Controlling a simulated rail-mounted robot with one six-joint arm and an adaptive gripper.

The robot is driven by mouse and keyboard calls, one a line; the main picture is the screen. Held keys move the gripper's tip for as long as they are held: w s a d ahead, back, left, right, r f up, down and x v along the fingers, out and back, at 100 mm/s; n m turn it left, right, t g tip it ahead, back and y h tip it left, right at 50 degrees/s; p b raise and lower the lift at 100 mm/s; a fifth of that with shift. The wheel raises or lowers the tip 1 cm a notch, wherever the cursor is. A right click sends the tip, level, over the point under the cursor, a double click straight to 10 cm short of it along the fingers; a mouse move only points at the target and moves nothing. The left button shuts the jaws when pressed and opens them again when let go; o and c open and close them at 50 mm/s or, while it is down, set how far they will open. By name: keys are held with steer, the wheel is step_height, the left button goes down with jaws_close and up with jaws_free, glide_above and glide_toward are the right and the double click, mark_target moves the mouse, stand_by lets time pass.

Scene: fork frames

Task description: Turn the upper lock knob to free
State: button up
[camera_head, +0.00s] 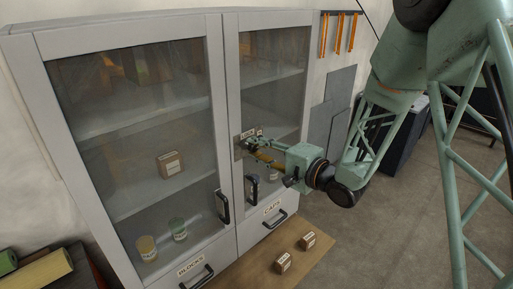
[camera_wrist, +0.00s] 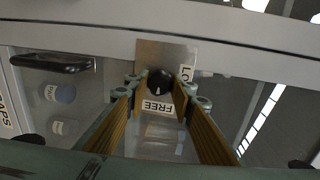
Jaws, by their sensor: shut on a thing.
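The black lock knob (camera_wrist: 159,82) sits on a metal plate (camera_wrist: 152,52) on the cabinet's door frame. In the wrist view, a FREE label (camera_wrist: 158,106) lies below the knob and a partly hidden LOCK label (camera_wrist: 187,73) to its right. My gripper (camera_wrist: 159,90) has its fingertips on both sides of the knob, shut on it. In the head view, my gripper (camera_head: 246,146) reaches the plate from the right and hides the knob; the LOCK label (camera_head: 249,134) shows above it. The knob's exact pointer direction is too small to tell.
The grey cabinet (camera_head: 219,90) has two shut glass doors with black handles (camera_head: 223,206) (camera_head: 253,187). Labelled BLOCKS (camera_head: 190,265) and CAPS (camera_head: 272,207) drawers are below. Two small boxes (camera_head: 283,262) (camera_head: 307,241) lie on a brown mat in front. Open floor lies to the right.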

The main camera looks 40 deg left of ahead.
steer(key=o, duration=0.9)
steer(key=shift+d, duration=0.1)
steer(key=shift+s+d+r, duration=0.25)
steer(key=shift+s+d, duration=0.05)
steer(key=shift+d, duration=1.65)
steer(key=shift+s+d+r, duration=0.2)
steer(key=shift+s+d, duration=0.15)
steer(key=shift+d, duration=1.55)
steer(key=shift+s+d+r, duration=0.25)
steer(key=shift+s+d, duration=0.05)
steer(key=shift+d, duration=1.65)
